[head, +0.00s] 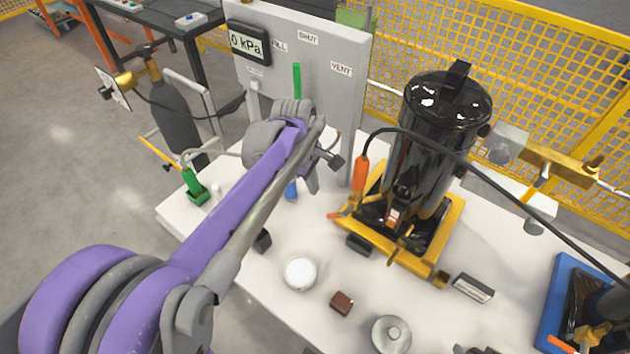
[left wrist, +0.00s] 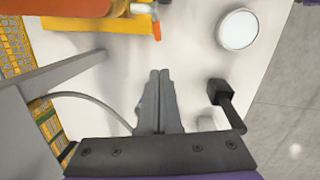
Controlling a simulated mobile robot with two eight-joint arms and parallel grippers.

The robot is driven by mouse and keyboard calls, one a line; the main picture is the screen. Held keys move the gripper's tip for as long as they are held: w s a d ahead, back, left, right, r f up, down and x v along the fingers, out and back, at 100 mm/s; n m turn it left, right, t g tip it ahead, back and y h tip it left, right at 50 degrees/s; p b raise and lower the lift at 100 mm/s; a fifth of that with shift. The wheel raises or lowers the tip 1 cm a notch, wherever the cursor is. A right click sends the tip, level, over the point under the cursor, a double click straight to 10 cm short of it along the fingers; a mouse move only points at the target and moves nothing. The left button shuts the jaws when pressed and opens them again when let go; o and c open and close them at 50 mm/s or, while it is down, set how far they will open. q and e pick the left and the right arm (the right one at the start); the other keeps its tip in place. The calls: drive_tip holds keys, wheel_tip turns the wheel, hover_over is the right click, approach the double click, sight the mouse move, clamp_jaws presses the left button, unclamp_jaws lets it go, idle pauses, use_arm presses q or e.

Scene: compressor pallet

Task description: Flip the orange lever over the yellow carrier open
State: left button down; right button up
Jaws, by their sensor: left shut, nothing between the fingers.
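The yellow carrier (head: 375,243) is a frame on the white table that holds a tall black canister (head: 437,140). A small orange lever (head: 343,215) sticks out at its left corner. In the left wrist view the carrier (left wrist: 105,25) is at the top, with the orange lever tip (left wrist: 156,31) at its edge. My left gripper (head: 312,186) is shut and empty, left of the lever and apart from it. Its fingers (left wrist: 160,73) point toward the lever from below in the left wrist view. My right gripper is not in view.
A grey panel (head: 345,95) with a gauge stands behind my left arm. An orange hose handle (head: 360,173) hangs beside the canister. A white round dish (head: 300,271), a brown block (head: 342,303) and a grey disc (head: 391,334) lie in front. A blue tray (head: 556,285) is at right.

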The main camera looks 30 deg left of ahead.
sight(332, 215)
use_arm(q)
drive_tip(key=w+d+f, duration=0.1)
drive_tip(key=d+f, duration=0.2)
drive_tip(key=f, duration=0.5)
drive_tip(key=shift+w+d+f+b, duration=0.3)
drive_tip(key=shift+f, duration=0.1)
drive_tip(key=shift+d+f+b, duration=0.4)
drive_tip(key=shift+f+b, duration=0.25)
drive_tip(key=shift+f, duration=0.1)
drive_tip(key=shift+s+r, duration=0.1)
drive_tip(key=shift+r, duration=0.15)
